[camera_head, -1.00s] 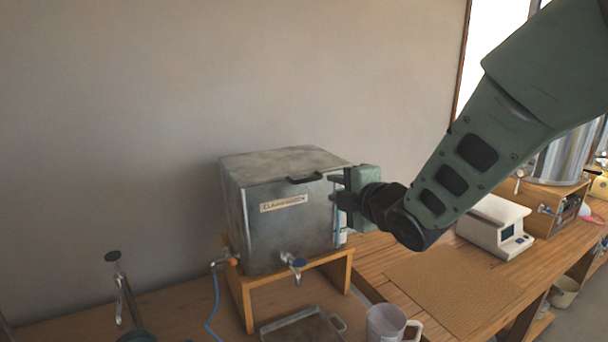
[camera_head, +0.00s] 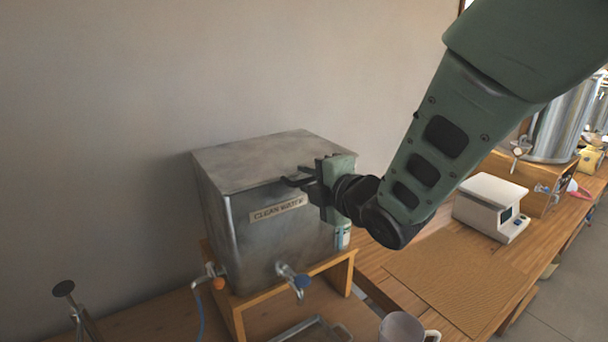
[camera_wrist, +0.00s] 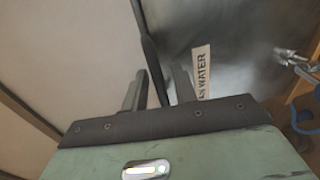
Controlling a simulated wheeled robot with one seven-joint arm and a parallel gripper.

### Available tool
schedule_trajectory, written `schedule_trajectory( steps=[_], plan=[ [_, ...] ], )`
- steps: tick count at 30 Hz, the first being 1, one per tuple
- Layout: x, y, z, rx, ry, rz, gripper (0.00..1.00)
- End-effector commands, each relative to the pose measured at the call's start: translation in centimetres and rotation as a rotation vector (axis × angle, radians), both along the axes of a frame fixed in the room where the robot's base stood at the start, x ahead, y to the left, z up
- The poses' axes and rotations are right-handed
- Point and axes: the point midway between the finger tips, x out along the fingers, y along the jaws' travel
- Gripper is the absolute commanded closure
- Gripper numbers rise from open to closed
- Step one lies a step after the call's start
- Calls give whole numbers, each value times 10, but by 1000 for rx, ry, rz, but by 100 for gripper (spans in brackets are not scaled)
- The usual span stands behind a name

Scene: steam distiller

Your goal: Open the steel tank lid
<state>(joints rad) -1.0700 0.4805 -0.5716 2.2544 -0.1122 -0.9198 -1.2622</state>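The steel tank (camera_head: 265,235) is a grey metal box with a "CLEAN WATER" label, standing on a wooden stand. Its lid (camera_head: 255,160) lies flat and closed on top. The black lid handle (camera_head: 296,181) sticks out at the lid's front edge. My gripper (camera_head: 312,188) is at the handle's right end, in front of the tank. In the wrist view, the fingers of my gripper (camera_wrist: 154,90) are apart, with the dark handle (camera_wrist: 150,50) running between them. A gap shows beside the handle, so the fingers do not look closed on it.
A mug (camera_head: 400,328) stands at the front. A white device (camera_head: 490,207) is on the bench to the right. The wall is close behind.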

Motion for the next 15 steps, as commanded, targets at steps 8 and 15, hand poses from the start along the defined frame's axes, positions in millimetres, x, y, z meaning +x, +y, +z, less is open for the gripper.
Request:
schedule_trajectory(
  steps=[8, 15],
  plan=[
    [0, 0, 0, 0, 0, 0, 78],
    [0, 0, 0, 0, 0, 0, 100]
  ],
)
